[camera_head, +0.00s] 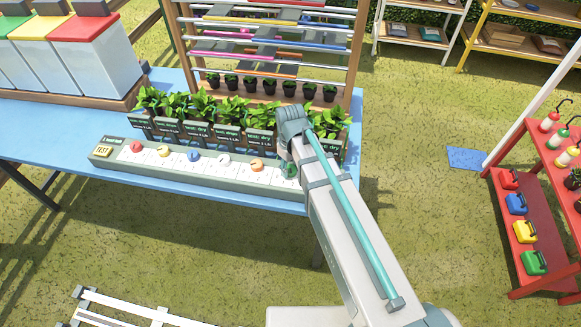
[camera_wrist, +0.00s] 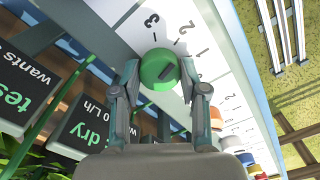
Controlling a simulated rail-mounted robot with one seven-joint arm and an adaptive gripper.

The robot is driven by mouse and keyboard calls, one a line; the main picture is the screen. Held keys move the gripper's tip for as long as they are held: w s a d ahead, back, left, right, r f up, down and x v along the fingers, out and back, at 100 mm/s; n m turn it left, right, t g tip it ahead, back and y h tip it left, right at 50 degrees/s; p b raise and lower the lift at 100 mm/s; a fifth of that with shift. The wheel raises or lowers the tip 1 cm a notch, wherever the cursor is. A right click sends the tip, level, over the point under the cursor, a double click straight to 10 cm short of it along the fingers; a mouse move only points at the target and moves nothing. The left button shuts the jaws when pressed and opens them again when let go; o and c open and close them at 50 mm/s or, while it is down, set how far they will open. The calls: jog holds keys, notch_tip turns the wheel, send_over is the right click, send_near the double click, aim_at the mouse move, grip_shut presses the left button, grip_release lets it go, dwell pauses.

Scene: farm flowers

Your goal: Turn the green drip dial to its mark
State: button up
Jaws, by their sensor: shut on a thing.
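I cannot tell which number or mark the bar points to. In the head view the dial (camera_head: 290,170) is at the right end of the pale control strip (camera_head: 110,161), partly hidden by my arm and gripper.
Other dials line the strip to the left, including red (camera_head: 136,146), blue (camera_head: 193,156) and orange (camera_head: 256,164). Potted plants (camera_head: 205,105) and dark signs (camera_head: 229,139) stand close behind. The blue table (camera_head: 60,120) holds lidded bins (camera_head: 90,55). A red shelf (camera_head: 515,240) stands at the right.

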aim_at(291, 168)
jog(key=shift+n, duration=0.4)
jog(key=o, duration=1.1)
jog(key=shift+o, duration=0.2)
notch_tip(291, 168, up, 12)
dwell(0.5)
